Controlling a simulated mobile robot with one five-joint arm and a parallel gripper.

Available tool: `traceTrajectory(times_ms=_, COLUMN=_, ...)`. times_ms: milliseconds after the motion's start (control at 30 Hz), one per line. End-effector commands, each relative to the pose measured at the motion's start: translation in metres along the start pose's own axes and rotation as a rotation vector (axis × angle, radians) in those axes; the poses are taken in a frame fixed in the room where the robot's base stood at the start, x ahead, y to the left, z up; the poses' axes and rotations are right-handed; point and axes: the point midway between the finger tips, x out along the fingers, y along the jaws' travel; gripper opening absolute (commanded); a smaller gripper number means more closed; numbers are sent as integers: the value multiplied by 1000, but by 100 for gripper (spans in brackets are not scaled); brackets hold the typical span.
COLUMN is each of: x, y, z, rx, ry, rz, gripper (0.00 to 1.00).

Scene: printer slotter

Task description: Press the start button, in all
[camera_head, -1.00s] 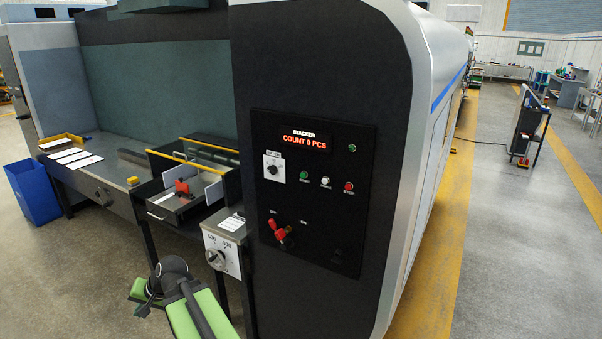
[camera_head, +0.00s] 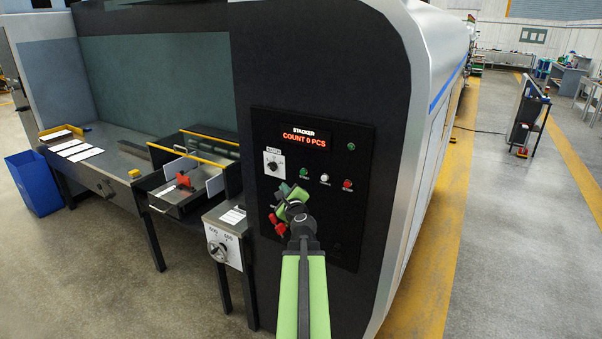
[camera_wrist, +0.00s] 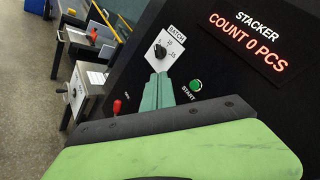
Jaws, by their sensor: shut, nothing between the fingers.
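The green start button (camera_head: 304,172) is on the black stacker panel, below the red "COUNT 0 PCS" display (camera_head: 305,139). It also shows in the wrist view (camera_wrist: 196,85), with its START label under it. My gripper (camera_head: 284,189) is in front of the panel, left of and below the start button in the head view. In the wrist view my green fingers (camera_wrist: 158,78) are shut and empty, with their tips left of the button and just below the batch knob (camera_wrist: 160,52). The button is not covered. I cannot tell how far the tips are from the panel.
A white button (camera_head: 325,178) and a red stop button (camera_head: 347,185) sit right of the start button. A red switch handle (camera_head: 277,226) is lower on the panel, close to my arm. A knob box (camera_head: 222,247) stands left of the panel. Floor at the right is open.

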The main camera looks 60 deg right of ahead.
Motion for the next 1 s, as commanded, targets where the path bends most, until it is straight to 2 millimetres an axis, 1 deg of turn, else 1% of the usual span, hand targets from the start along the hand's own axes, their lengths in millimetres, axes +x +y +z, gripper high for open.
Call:
traceTrajectory(times_ms=67, x=0, y=-3, z=-2, rx=8, ry=5, rz=-7, gripper=0)
traceTrajectory(times_ms=367, x=0, y=-2, z=-2, rx=6, ry=3, rz=-5, gripper=0)
traceTrajectory(times_ms=533, x=6, y=-6, z=-5, rx=5, ry=3, rz=-4, gripper=0)
traceTrajectory(times_ms=667, x=15, y=-12, z=-12, rx=6, ry=3, rz=-5, gripper=0)
traceTrajectory(times_ms=1000, x=50, y=-37, z=-37, rx=4, ry=3, rz=-4, gripper=0)
